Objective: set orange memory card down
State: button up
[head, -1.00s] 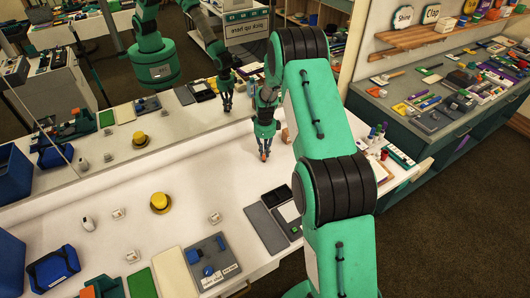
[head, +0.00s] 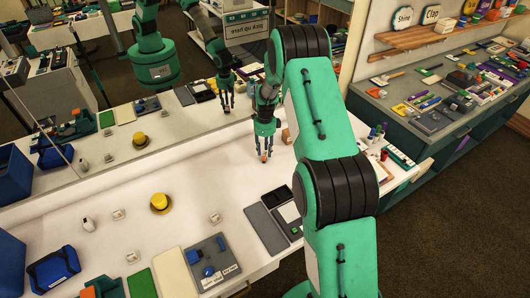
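My gripper (head: 264,156) hangs pointing down over the white counter (head: 185,175), left of my arm in the head view. A small orange piece, which looks like the orange memory card (head: 263,158), shows between its fingertips. The fingers appear closed on it. It is small here, and I cannot tell whether its lower edge touches the counter.
A mirror behind the counter reflects my arm and the props. A yellow hat-like object (head: 160,203), a white mouse (head: 88,224) and small white blocks stand left. Grey trays (head: 267,229) lie in front. A small tan box (head: 287,136) is close right of the gripper.

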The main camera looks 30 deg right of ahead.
notch_tip(320, 180, up, 10)
jog(key=p, duration=0.1)
jog(key=shift+r, duration=0.25)
dwell(0.5)
jog(key=s+a+r+n+t, duration=0.1)
jog(key=s+a+r+n, duration=0.35)
jog(key=r, duration=0.55)
jog(key=s+a+r+n+t, duration=0.1)
jog(key=s+a+r+n, duration=0.4)
jog(key=r, duration=0.4)
jog(key=s+a+r+n+t, duration=0.1)
jog(key=s+a+r+n, duration=0.2)
jog(key=s+a+r, duration=0.5)
jog(key=s+a+r+n+t, duration=0.1)
jog(key=s+n, duration=0.3)
jog(key=s, duration=0.5)
jog(key=s+a+r+n+t, duration=0.1)
jog(key=s+a+r+n, duration=0.3)
jog(key=s, duration=0.5)
jog(key=s+a+r+n, duration=0.3)
jog(key=s+n, duration=0.3)
jog(key=s, duration=0.3)
jog(key=shift+r+t, duration=0.25)
jog(key=shift+t, duration=0.15)
